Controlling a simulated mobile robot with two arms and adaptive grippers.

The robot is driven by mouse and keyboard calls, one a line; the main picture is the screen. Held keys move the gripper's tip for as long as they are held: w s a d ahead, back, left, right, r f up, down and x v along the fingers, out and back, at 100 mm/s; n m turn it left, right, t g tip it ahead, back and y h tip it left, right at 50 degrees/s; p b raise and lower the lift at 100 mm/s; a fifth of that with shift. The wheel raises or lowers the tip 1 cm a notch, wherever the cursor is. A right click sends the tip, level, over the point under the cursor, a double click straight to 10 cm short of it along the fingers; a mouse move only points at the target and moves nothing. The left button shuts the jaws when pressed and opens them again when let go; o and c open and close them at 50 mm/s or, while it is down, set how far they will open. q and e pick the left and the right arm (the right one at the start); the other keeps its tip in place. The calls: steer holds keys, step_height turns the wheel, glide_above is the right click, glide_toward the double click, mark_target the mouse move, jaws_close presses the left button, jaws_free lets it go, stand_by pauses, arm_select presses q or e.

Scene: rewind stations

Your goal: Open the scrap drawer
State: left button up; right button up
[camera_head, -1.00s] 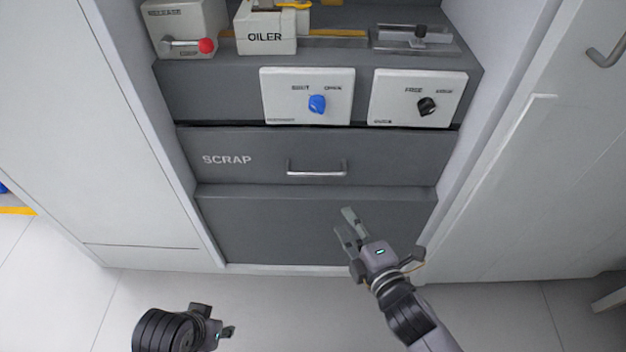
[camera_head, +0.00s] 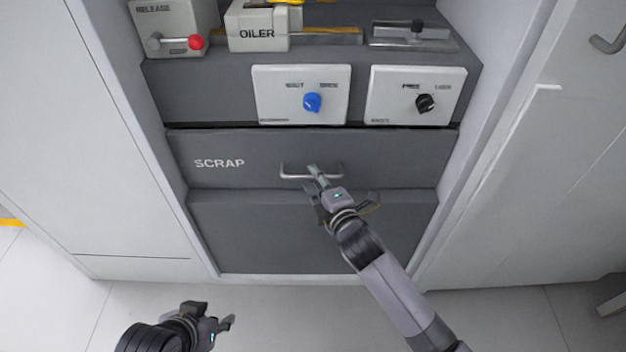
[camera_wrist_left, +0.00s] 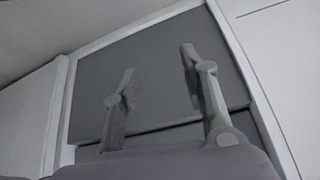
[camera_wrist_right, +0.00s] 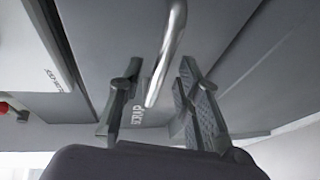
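The scrap drawer (camera_head: 400,160) is a dark grey front with white SCRAP lettering, and it looks shut. Its silver bar handle (camera_head: 290,176) is at the middle of the front. My left gripper (camera_head: 226,328) is low at the front left, away from the drawer. In the left wrist view its fingers (camera_wrist_left: 158,85) are apart with nothing between them.
Above the drawer are a blue knob (camera_head: 312,103) and a black knob (camera_head: 425,103) on white panels. A box with a red-tipped lever (camera_head: 195,42) and an oiler box (camera_head: 258,30) stand on top. White cabinet walls flank the station. The floor in front is clear.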

arm_select(q)
steer(key=shift+w+d+r+t, duration=0.25)
steer(key=shift+w+t, duration=0.1)
steer(key=shift+w, duration=0.2)
steer(key=shift+w+d+r+t, duration=0.1)
steer(key=shift+w+r+t, duration=0.2)
steer(key=shift+w, duration=0.25)
arm_select(e)
steer(key=shift+x, duration=0.8)
steer(key=shift+c, duration=0.3)
jaws_close()
